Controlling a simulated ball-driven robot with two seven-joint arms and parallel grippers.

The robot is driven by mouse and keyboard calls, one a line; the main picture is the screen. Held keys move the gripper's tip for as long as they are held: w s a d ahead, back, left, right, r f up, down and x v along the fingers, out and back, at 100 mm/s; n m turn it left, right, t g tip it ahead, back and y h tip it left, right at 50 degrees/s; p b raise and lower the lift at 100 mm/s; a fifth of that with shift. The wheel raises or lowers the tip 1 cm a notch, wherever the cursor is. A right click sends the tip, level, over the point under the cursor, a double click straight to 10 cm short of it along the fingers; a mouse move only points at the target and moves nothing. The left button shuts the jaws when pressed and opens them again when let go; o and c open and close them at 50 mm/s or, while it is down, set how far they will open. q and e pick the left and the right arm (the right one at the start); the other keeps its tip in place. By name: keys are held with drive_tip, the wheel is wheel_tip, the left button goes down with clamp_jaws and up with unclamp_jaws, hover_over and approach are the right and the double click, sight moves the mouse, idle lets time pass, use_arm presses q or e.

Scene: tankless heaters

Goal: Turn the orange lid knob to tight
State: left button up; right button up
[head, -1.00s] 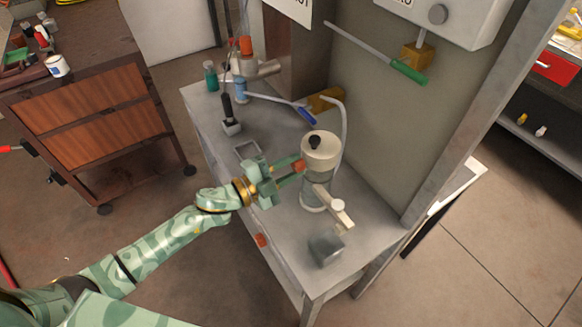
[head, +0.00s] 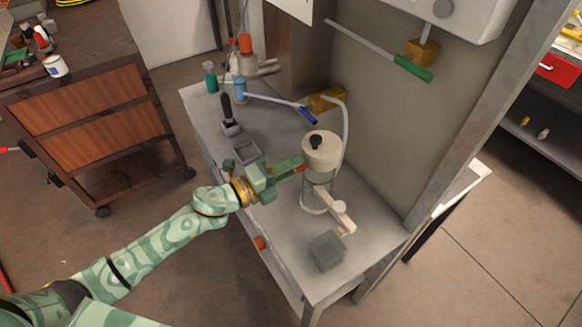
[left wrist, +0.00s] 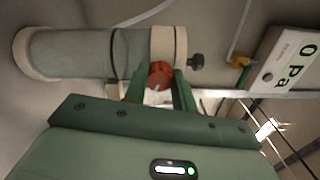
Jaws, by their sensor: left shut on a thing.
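The orange lid knob (left wrist: 159,75) sits on the side of the cream lid (head: 321,146) of an upright canister (head: 316,186). My left gripper (head: 298,163) reaches it from the left and is shut on the knob. In the left wrist view the knob is between the fingertips (left wrist: 160,82). In the head view the fingers hide most of it. The lid has a small black knob (head: 316,141) on top. My right gripper is not in view.
A grey block (head: 326,252) lies on the bench (head: 280,225) in front of the canister's side lever (head: 340,212). The wall panel (head: 375,130) stands close at the right.

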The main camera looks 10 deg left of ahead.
use_arm(q)
drive_tip(key=shift+f, duration=0.1)
idle(0.4)
drive_tip(key=o, duration=1)
drive_tip(key=shift+s, duration=0.1)
drive_tip(key=b+v, duration=0.1)
drive_tip(key=v, duration=1.5)
drive_tip(key=shift+s+a, duration=0.1)
